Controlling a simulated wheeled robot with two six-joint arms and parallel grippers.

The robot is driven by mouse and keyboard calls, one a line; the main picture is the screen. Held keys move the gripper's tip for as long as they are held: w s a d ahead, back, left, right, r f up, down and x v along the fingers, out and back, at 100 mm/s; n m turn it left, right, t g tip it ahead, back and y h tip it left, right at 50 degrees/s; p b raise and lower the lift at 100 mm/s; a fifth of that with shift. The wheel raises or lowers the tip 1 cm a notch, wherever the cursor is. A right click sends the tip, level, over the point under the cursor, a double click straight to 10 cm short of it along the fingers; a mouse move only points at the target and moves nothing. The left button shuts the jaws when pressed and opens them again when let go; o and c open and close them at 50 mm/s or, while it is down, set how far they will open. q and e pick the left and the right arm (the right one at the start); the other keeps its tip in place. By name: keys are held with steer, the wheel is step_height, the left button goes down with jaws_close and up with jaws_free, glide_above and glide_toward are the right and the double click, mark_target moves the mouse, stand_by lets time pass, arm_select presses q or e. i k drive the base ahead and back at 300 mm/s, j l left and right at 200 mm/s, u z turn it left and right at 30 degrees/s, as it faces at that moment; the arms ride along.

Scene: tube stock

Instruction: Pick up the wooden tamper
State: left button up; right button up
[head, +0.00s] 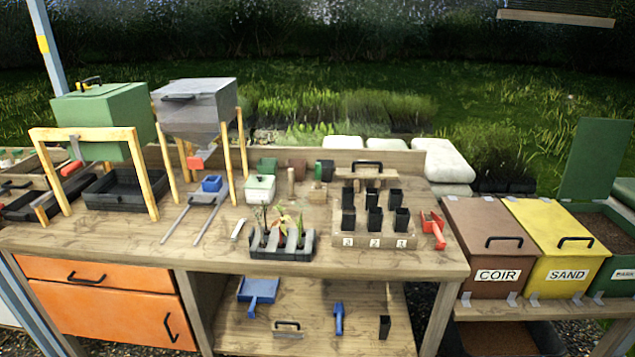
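A small upright wooden piece with a narrow handle (291,182), which looks like the wooden tamper, stands near the back middle of the wooden bench (150,240). Neither of my grippers is in view.
A black tray with tubes and plants (281,254) sits in front. A grey hopper (195,108) on wooden legs stands to the left.

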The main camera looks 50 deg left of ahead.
mark_target(291, 173)
steer(key=u, duration=1.95)
